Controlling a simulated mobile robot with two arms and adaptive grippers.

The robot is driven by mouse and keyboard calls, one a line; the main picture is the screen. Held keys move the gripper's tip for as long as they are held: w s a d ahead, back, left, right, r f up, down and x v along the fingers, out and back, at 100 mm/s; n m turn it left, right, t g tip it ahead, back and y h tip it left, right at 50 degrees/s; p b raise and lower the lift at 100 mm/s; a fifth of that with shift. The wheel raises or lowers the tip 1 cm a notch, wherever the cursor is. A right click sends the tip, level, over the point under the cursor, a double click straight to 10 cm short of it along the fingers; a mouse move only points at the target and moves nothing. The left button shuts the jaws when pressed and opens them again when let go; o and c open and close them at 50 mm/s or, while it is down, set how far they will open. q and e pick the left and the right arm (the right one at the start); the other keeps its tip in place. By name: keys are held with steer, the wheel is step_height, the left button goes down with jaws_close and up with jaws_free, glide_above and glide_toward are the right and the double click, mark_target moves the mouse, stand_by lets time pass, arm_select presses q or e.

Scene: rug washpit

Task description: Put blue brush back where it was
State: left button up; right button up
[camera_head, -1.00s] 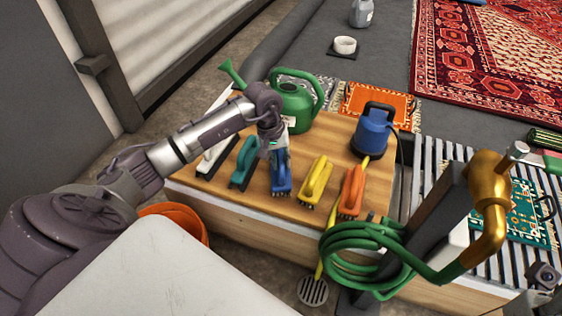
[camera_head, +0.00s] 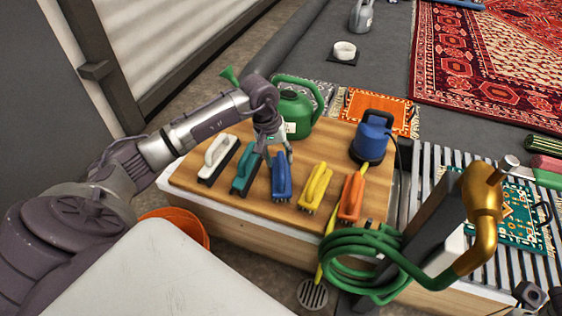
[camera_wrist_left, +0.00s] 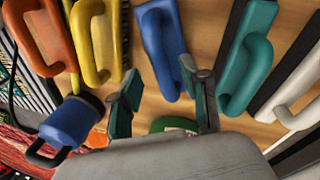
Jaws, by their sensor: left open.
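The blue brush (camera_head: 281,178) stands on the wooden table top (camera_head: 235,199), in a row between the teal brush (camera_head: 245,172) and the yellow brush (camera_head: 315,187). My left gripper (camera_head: 274,150) is open and empty, just above and behind the blue brush's far end. In the left wrist view the blue brush (camera_wrist_left: 164,45) lies ahead of the open fingers (camera_wrist_left: 162,104), with bare wood around it. The fingers look apart from its handle. My right gripper is not clearly in view.
A white brush (camera_head: 218,158) and an orange brush (camera_head: 352,197) end the row. A green watering can (camera_head: 294,108) and a blue pump (camera_head: 372,138) stand behind. A coiled green hose (camera_head: 350,262) hangs at the front right. An orange bucket (camera_head: 178,226) sits below the table.

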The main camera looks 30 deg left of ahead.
arm_select(q)
step_height(320, 180, up, 8)
steer(key=a+p, duration=0.1)
steer(key=p, duration=0.1)
steer(key=shift+s+f, duration=0.15)
steer(key=shift+s, duration=0.3)
steer(key=shift+a, duration=0.1)
